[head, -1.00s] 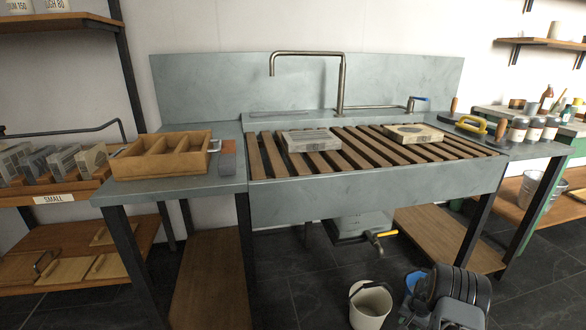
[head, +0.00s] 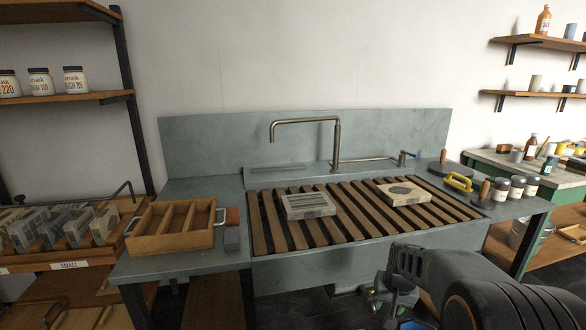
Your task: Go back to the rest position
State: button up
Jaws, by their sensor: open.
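My gripper (head: 392,312) is at the bottom of the head view, right of centre, in front of the sink's front panel. It hangs low at the end of my dark grey arm, small and partly cut off by the frame edge, with nothing seen in it. Two litho stones lie flat on the slatted rack of the sink (head: 275,229). One grey stone (head: 308,206) is left of centre. The other, a paler stone with a dark round mark (head: 404,194), is to the right. Both are well apart from my gripper.
A wooden divided tray (head: 172,235) sits on the left counter, beside a small block (head: 232,236). A tap (head: 336,143) rises behind the rack. Several jars (head: 516,187) and a yellow-handled tool (head: 459,182) stand at the right. A stone rack (head: 66,228) is far left.

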jog(key=s+a+r+n+p, duration=0.1)
jog(key=s+a+r+p, duration=0.1)
jog(key=s+r+p, duration=0.2)
jog(key=s+a+r+n+t+p, duration=0.1)
jog(key=s+a+r+p, duration=0.2)
jog(key=s+r, duration=0.4)
jog(key=s+a+r+n+p, duration=0.1)
jog(key=s+a+r+p, duration=0.2)
jog(key=r, duration=0.8)
jog(key=s+p, duration=0.2)
jog(key=s, duration=0.1)
jog(key=shift+a+r+n+p, duration=0.25)
jog(key=shift+n+p, duration=0.05)
jog(key=shift+p, duration=0.1)
